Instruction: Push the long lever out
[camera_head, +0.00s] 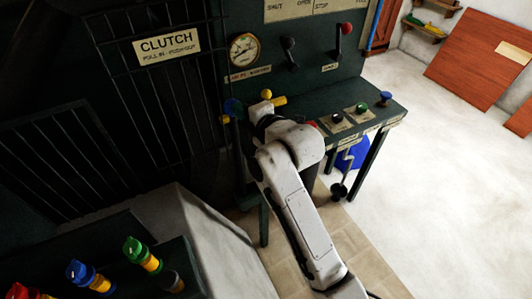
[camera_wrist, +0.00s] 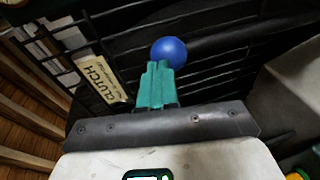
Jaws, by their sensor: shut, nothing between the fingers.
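A blue ball knob (camera_wrist: 168,52) is just beyond my gripper's fingertips in the wrist view. In the head view my own arm hides the fingers. A clutch sign (camera_head: 169,45), reading pull in, push out, hangs on the dark grille behind.
A green panel carries a gauge (camera_head: 244,49), a dark-knobbed lever (camera_head: 290,52) and a red-knobbed lever (camera_head: 345,38). A console (camera_head: 378,110) with push buttons is right of my arm. Colored knobs (camera_head: 142,254) stand at lower left. The right floor is open.

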